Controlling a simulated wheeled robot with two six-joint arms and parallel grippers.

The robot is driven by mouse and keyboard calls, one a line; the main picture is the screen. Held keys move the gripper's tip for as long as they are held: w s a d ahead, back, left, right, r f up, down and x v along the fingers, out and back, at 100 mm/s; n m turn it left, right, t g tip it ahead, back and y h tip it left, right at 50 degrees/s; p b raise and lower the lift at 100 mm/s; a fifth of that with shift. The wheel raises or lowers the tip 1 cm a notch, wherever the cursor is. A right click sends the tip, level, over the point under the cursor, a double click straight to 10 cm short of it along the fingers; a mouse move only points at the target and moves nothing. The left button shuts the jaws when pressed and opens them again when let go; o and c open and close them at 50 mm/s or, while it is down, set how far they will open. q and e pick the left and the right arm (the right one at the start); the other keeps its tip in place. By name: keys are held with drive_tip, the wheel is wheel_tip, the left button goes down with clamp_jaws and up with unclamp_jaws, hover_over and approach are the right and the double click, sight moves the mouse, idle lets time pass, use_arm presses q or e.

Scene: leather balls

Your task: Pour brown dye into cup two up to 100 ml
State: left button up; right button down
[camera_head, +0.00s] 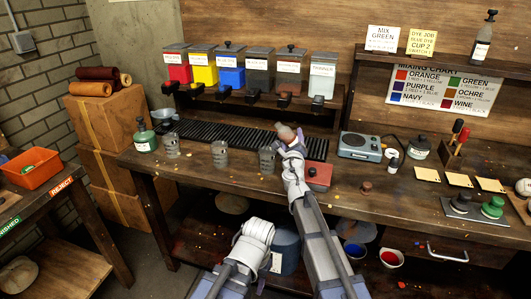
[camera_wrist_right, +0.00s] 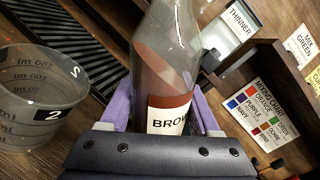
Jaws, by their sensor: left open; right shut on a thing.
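My right gripper (camera_head: 290,145) is shut on the glass brown dye bottle (camera_head: 286,133), above the bench near the rightmost of three clear cups (camera_head: 267,161). The right wrist view shows the bottle (camera_wrist_right: 166,70) between the fingers (camera_wrist_right: 160,118), with reddish-brown dye inside at a slant and a label partly reading "BROW". Its mouth is out of frame. Cup two (camera_wrist_right: 38,98), marked "2" and graduated, stands just left of the bottle, apart from it. I see no dye in it and no stream. My left gripper (camera_head: 257,232) is open, low in front of the bench.
Dye dispensers (camera_head: 230,75) stand behind a black slatted rack (camera_head: 232,135). A green bottle (camera_head: 145,137) stands left of the cups. Notes (camera_head: 421,41) on the shelf mention cup 2.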

drive_tip(key=shift+d+f+n, duration=0.15)
drive_tip(key=shift+d+n, duration=0.1)
drive_tip(key=shift+n, duration=0.25)
drive_tip(key=shift+a, duration=0.1)
drive_tip(key=shift+d+f+n+b, duration=0.15)
drive_tip(key=shift+d+n+b, duration=0.1)
drive_tip(key=shift+n, duration=0.35)
drive_tip(key=shift+d+f+n+b, duration=0.1)
drive_tip(key=shift+d+n+b, duration=0.1)
drive_tip(key=shift+n, duration=0.4)
idle(0.5)
drive_tip(key=shift+d+r+n+p, duration=0.25)
drive_tip(key=shift+r+n+p, duration=0.15)
drive_tip(key=shift+n, duration=0.5)
idle(1.0)
drive_tip(key=shift+d+n+y, duration=0.15)
drive_tip(key=shift+n+y, duration=0.25)
drive_tip(key=shift+n, duration=0.5)
idle(0.8)
drive_tip(key=shift+a+f+n, duration=0.1)
drive_tip(key=shift+a+n, duration=0.3)
drive_tip(key=shift+n, duration=0.5)
idle(0.8)
idle(0.4)
